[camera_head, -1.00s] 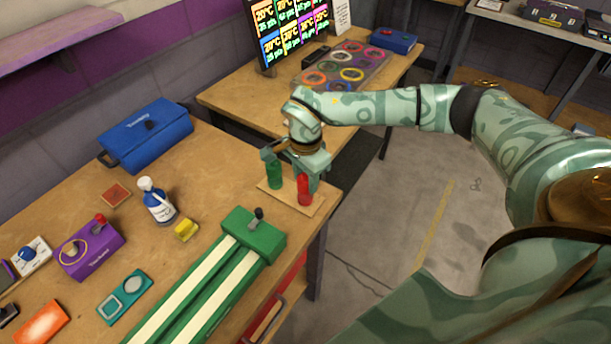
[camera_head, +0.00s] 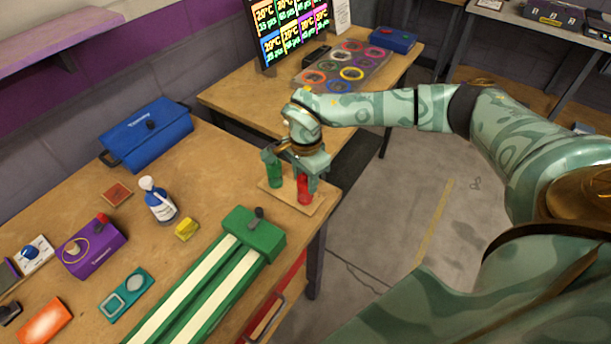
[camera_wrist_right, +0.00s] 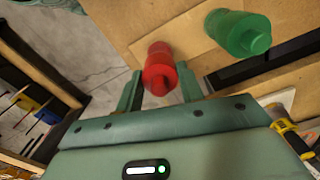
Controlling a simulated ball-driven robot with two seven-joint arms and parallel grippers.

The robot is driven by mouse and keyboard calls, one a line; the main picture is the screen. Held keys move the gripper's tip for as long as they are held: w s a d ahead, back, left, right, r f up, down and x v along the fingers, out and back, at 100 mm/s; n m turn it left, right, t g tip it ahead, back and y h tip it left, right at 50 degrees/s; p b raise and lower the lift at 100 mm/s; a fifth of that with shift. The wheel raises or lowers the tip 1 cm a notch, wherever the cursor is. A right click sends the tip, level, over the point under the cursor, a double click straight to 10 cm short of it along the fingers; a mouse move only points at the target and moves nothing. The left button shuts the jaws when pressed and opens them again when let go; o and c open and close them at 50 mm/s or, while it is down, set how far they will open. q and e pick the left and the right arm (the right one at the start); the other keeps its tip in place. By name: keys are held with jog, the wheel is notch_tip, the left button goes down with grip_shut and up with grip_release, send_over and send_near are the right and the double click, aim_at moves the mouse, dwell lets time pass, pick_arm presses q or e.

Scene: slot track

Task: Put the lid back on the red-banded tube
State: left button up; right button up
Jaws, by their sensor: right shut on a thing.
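The red tube (camera_head: 305,193) stands upright on a thin wooden board at the table's right corner. A red lid (camera_wrist_right: 158,81) with a small knob is between my right gripper's fingers in the right wrist view. The lid is in line with the tube; I cannot make out a seam or gap between them. My right gripper (camera_head: 311,178) is over the red tube, shut on the lid; it also shows in the right wrist view (camera_wrist_right: 159,88). A green tube (camera_head: 273,170) with a knobbed green top stands to the left, apart from the gripper. My left gripper is not in view.
The wooden board (camera_head: 290,204) lies near the table edge, with open floor to the right. A green slot track (camera_head: 252,233) is in front. A yellow block (camera_head: 187,229), a bottle (camera_head: 158,204) and a blue case (camera_head: 147,137) stand to the left.

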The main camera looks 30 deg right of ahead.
dwell(0.3)
jog(key=o, duration=1.5)
notch_tip(320, 180, up, 7)
jog(key=p, duration=0.6)
grip_shut()
dwell(0.7)
